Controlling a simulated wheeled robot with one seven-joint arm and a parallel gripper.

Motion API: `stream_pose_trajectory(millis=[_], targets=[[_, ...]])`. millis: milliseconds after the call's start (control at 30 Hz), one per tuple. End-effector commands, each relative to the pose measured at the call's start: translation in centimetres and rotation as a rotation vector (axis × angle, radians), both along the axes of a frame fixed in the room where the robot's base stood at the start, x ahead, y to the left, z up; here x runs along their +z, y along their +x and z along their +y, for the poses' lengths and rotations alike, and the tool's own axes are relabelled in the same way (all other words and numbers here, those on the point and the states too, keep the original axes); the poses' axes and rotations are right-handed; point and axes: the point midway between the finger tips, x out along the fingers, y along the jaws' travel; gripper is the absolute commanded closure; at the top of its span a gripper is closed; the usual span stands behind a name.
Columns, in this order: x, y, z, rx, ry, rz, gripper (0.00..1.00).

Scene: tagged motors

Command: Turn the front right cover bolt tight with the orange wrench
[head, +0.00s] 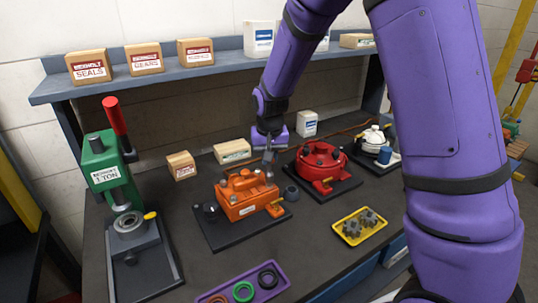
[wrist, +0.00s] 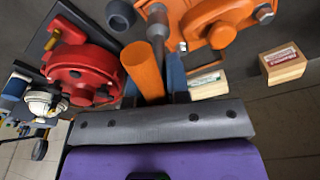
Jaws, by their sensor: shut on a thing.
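The orange motor (head: 243,197) stands on a dark base plate in the middle of the bench and shows upside down at the top of the wrist view (wrist: 215,18). My gripper (head: 268,158) is above its right end, pointing down. In the wrist view my gripper (wrist: 153,90) is shut on the orange wrench (wrist: 142,68), whose orange handle leans up between the fingers. A grey metal shaft (wrist: 157,32) runs beside the handle toward the motor's edge. The front right cover bolt is hidden or too small to pick out, and I cannot tell whether the wrench sits on it.
A red motor (head: 321,160) stands close right of the orange one, with a white motor (head: 374,140) beyond. A green press (head: 105,165) is at left. A purple tray (head: 222,289) with rings and a yellow tray (head: 348,238) with grey parts lie in front. Small boxes (head: 232,152) stand behind.

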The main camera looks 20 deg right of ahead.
Motion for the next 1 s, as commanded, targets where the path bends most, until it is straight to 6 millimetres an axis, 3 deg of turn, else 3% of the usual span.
stream_pose_trajectory(millis=[400,767,1000], targets=[[-1.5,0.0,0.0,0.000,0.000,0.000,1.00],[-1.5,0.0,0.0,-0.010,0.000,-0.001,1.00],[-1.7,0.0,0.1,-0.205,-0.001,-0.001,1.00]])
